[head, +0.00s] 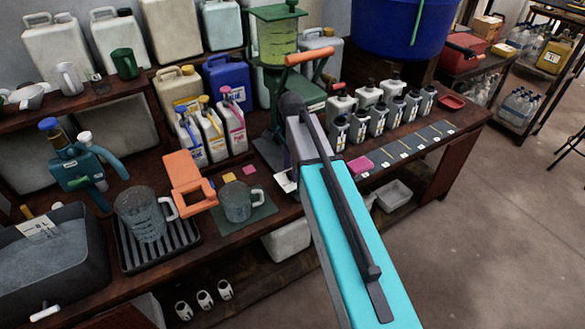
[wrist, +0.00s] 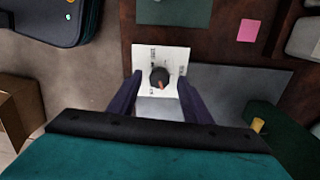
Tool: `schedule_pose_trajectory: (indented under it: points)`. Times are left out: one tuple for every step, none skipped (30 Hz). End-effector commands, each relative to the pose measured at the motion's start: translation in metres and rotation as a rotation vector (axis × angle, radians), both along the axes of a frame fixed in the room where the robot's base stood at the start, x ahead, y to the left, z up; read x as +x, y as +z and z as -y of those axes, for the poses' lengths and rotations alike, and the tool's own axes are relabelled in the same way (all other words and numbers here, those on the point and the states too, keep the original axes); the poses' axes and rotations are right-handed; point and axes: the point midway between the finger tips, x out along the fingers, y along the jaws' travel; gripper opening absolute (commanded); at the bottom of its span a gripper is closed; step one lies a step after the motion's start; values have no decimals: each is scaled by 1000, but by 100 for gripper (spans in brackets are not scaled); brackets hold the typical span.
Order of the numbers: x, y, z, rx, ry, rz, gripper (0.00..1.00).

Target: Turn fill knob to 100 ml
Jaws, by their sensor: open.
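In the wrist view the fill knob (wrist: 159,77) is a small dark round knob with an orange pointer mark. It sits on a white dial plate (wrist: 144,56) with small printing that I cannot read. The orange mark points down and slightly right in that view. My gripper (wrist: 160,85) is open, with one dark finger to each side of the knob; I cannot tell whether either finger touches it. In the head view part of the white plate (head: 285,181) shows at the foot of the green dispenser (head: 272,40); my arm hides the knob there.
An orange lever (head: 311,57) stands out from the dispenser close to my arm. A clear jug (head: 238,203) stands on a green mat left of the plate, beside an orange frame (head: 186,180). Several small bottles stand at the right.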

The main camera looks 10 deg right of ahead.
Motion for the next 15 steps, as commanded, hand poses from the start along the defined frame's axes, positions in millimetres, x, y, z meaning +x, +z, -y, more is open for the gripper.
schedule_pose_trajectory:
  points:
    - [0,-2,0,0,0,0,45]
    - [0,-3,0,0,0,0,45]
    - [0,-4,0,0,0,0,45]
    - [0,-4,0,0,0,1,45]
    - [0,-5,0,0,0,1,45]
    - [0,-5,0,0,1,1,45]
    - [0,-5,0,0,1,1,45]
    - [0,-5,0,0,1,1,45]
    - [0,-5,-1,0,1,1,45]
    - [0,-5,-1,0,1,1,45]
    - [0,-5,-1,0,1,1,45]
    - [0,-5,-1,0,1,1,45]
    - [0,-5,-1,0,1,1,45]
    - [0,-5,-1,0,1,1,40]
    - [0,-5,-1,0,1,1,33]
